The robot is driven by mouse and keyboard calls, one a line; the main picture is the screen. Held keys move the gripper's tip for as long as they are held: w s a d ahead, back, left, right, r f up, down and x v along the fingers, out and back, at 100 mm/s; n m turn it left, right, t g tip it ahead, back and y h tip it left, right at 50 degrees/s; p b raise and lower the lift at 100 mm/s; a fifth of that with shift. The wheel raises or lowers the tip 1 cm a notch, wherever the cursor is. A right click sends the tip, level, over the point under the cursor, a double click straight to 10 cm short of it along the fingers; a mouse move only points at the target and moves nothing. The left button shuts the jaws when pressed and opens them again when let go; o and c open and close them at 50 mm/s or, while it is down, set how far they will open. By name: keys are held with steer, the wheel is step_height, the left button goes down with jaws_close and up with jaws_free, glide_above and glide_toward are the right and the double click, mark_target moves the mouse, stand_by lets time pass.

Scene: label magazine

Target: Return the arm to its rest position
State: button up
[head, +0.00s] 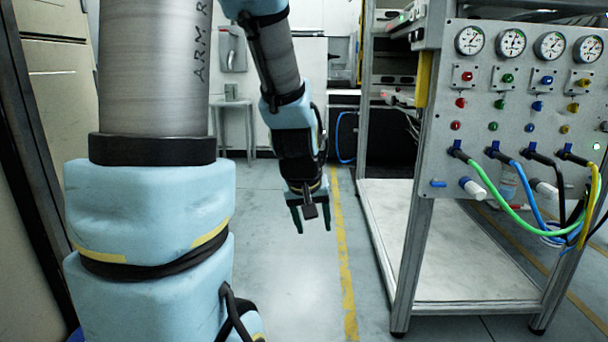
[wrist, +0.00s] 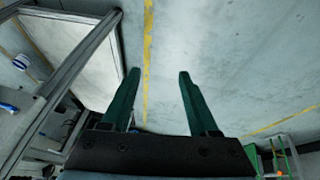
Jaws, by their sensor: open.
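My gripper (head: 312,222) hangs below my arm in the head view, its dark green fingers pointing down above the grey floor. In the wrist view my gripper (wrist: 157,78) shows two green fingers spread apart with only bare floor between and beyond them. It is open and holds nothing. My arm, in light blue covers and grey sleeves, fills the left of the head view and reaches down to the gripper from the top.
A metal rack (head: 397,270) with a panel (head: 500,95) of gauges, buttons and coloured cables stands at right. A yellow floor line (head: 345,270) runs between it and my gripper. A small grey table (head: 233,103) stands at the back. The floor around the gripper is clear.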

steer(key=s+a+f+m+g+y+b, duration=0.1)
steer(key=s+a+f+g+y+b, duration=0.2)
steer(key=s+a, duration=0.45)
step_height(320, 180, up, 37)
steer(key=a+h+p, duration=0.1)
steer(key=p, duration=3.8)
steer(key=shift+w+p, duration=0.15)
steer(key=shift+p, duration=0.15)
